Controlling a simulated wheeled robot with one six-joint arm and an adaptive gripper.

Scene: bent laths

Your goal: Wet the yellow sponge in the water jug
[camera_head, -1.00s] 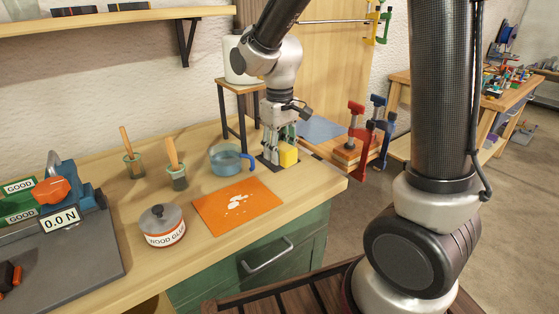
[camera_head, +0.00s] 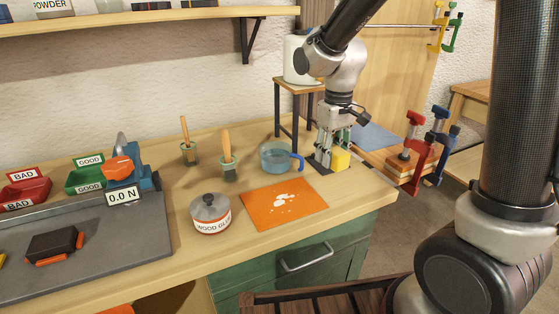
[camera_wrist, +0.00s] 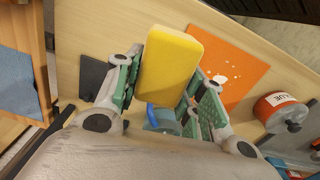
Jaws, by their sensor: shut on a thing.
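The yellow sponge (camera_head: 341,159) is between the fingers of my gripper (camera_head: 332,150), which is shut on it. In the wrist view the sponge (camera_wrist: 170,68) stands out between the green finger pads of the gripper (camera_wrist: 166,85). The water jug (camera_head: 274,158) is a clear bluish vessel with a blue handle, standing on the bench to the left of the gripper. In the wrist view the jug (camera_wrist: 163,119) is partly hidden behind the sponge and fingers. The sponge is apart from the jug, above or near a dark flat pad (camera_head: 316,167); its exact height is unclear.
An orange mat (camera_head: 262,212) with white bits lies in front of the jug. A wood glue pot (camera_head: 211,216) and two brush jars (camera_head: 228,168) stand to the left. A small raised stand (camera_head: 277,110) rises behind the jug. Clamps (camera_head: 424,155) stand at the right.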

